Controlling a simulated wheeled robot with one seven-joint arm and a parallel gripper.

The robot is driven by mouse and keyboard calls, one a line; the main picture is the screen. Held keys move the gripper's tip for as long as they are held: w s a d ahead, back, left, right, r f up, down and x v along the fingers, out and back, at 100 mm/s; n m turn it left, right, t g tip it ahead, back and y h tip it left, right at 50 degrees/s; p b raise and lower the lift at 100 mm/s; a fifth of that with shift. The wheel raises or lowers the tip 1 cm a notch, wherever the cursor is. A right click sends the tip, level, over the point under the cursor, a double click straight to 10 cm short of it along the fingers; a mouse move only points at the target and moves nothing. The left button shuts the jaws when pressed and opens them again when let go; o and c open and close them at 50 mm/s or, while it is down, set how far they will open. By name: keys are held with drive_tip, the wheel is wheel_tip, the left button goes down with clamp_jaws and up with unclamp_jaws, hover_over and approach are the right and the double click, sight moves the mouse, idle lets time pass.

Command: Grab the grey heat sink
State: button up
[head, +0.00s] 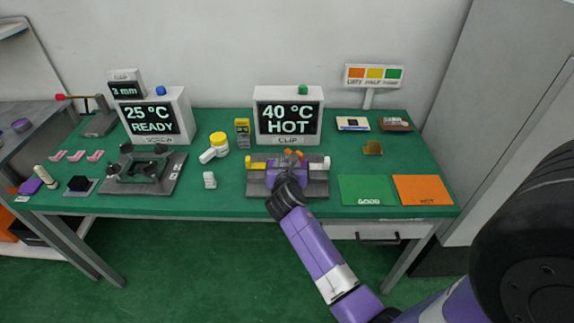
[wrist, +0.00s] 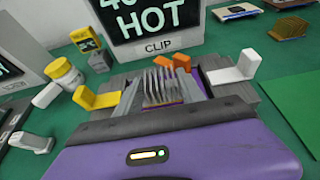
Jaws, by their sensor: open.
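The grey heat sink (wrist: 160,86), a block of upright fins, sits in the clip fixture (head: 257,188) in front of the screen reading 40 °C HOT. In the head view my gripper (head: 287,172) covers it. In the wrist view my gripper (wrist: 168,82) is open, with its fingers at either side of the fins. I cannot tell whether they touch it. A yellow lever (wrist: 98,97) stands at the fixture's left and a white lever (wrist: 236,68) at its right. Orange parts (wrist: 181,62) show just behind the fins.
A copper-coloured finned block (head: 373,148) lies to the right, behind a green mat (head: 365,190) and an orange mat (head: 422,190). The screw fixture (head: 143,172) is further left.

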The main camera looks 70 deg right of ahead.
drive_tip(key=shift+w+d+f, duration=0.25)
drive_tip(key=shift+d, duration=0.25)
drive_tip(key=c, duration=1)
drive_tip(key=shift+r, duration=0.15)
